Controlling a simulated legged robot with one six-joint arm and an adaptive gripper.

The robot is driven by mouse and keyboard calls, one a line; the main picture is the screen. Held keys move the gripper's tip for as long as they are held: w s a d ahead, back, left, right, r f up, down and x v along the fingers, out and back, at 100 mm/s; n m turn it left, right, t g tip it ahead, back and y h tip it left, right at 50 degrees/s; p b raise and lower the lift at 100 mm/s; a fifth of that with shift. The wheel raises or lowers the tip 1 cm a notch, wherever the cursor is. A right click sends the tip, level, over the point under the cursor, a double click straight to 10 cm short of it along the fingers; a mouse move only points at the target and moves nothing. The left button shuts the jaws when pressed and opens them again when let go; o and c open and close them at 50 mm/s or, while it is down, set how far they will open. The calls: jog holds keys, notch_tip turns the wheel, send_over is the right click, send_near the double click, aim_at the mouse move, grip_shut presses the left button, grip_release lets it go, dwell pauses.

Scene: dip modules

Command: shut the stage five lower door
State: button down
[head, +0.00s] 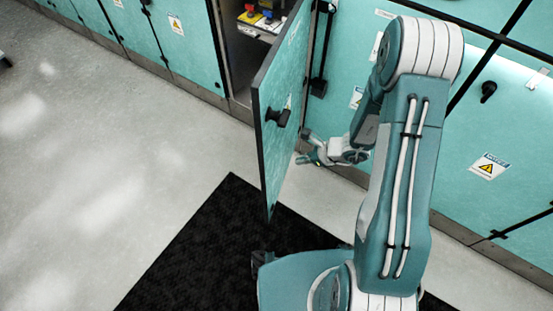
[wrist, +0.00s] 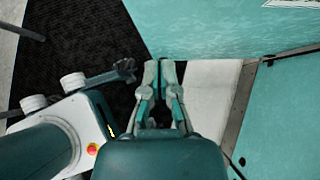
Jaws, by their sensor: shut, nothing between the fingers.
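The teal cabinet door (head: 280,95) stands open in the head view, swung out from the cabinet row, with a black handle on its face. It also shows as a large teal panel at the top of the wrist view (wrist: 215,28). My gripper (head: 310,147) is at the right side of the open door, in front of the closed cabinet fronts. In the wrist view my gripper (wrist: 160,65) is shut and empty, its fingertips close to the door's lower edge. I cannot tell whether they touch it. No stage number is readable.
The open cabinet (head: 247,50) shows a shelf with yellow, red and blue parts. Closed teal cabinet fronts (head: 490,125) line the wall on both sides. A black mat (head: 205,245) lies on the grey floor. Open floor (head: 90,150) lies to the left.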

aim_at(270, 161)
jog(key=w+a+f, duration=0.1)
jog(key=a, duration=0.1)
jog(key=a+f, duration=0.1)
jog(key=a, duration=0.1)
jog(key=w+a+f, duration=0.1)
jog(key=a+f, duration=0.1)
jog(key=shift+w+a, duration=0.5)
jog(key=shift+a, duration=0.25)
